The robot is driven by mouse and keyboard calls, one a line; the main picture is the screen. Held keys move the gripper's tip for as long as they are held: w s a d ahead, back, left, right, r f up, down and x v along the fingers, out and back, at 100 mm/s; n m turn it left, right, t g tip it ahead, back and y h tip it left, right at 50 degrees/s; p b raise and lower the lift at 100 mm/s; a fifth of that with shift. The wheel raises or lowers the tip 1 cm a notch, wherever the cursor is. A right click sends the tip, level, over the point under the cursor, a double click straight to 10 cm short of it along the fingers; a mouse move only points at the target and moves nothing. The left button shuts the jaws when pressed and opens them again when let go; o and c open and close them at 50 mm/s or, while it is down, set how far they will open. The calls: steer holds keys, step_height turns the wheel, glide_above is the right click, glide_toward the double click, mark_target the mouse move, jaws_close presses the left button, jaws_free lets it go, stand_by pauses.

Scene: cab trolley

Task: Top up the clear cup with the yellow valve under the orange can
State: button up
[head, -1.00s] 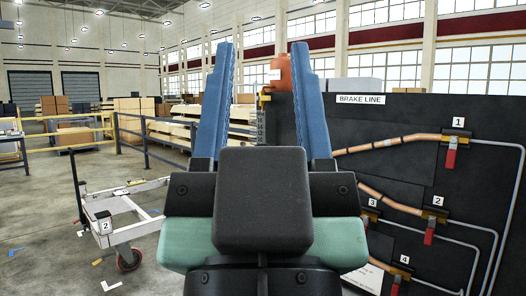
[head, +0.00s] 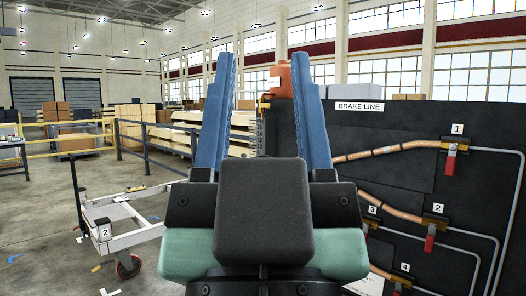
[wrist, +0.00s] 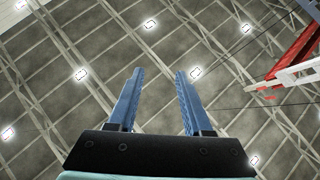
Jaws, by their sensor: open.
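My gripper (head: 262,100) points upward in the middle of the head view, its two blue fingers apart with nothing between them. It also shows in the wrist view (wrist: 158,72), against the ceiling. An orange can (head: 283,78) stands behind the fingers near the top left of the dark board, partly covered by the right finger. A small yellow part (head: 264,104) shows below and left of it, mostly hidden by my gripper; I cannot tell whether it is the valve. I cannot make out the clear cup.
A dark board (head: 400,170) marked BRAKE LINE fills the right, with orange pipes and several red-handled valves (head: 450,163). A white trolley (head: 125,222) marked 2 stands at left on open floor. Railings (head: 160,135) and boxes are behind. A red and white beam (wrist: 295,73) is overhead at right.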

steer(key=shift+r+p, duration=0.3)
steer(key=c, duration=0.5)
step_height(320, 180, up, 13)
steer(key=p, duration=1.2)
steer(key=shift+f+p, duration=0.1)
steer(key=shift+p, duration=0.3)
jaws_close()
steer(key=shift+f, duration=0.1)
steer(key=shift+f, duration=0.1)
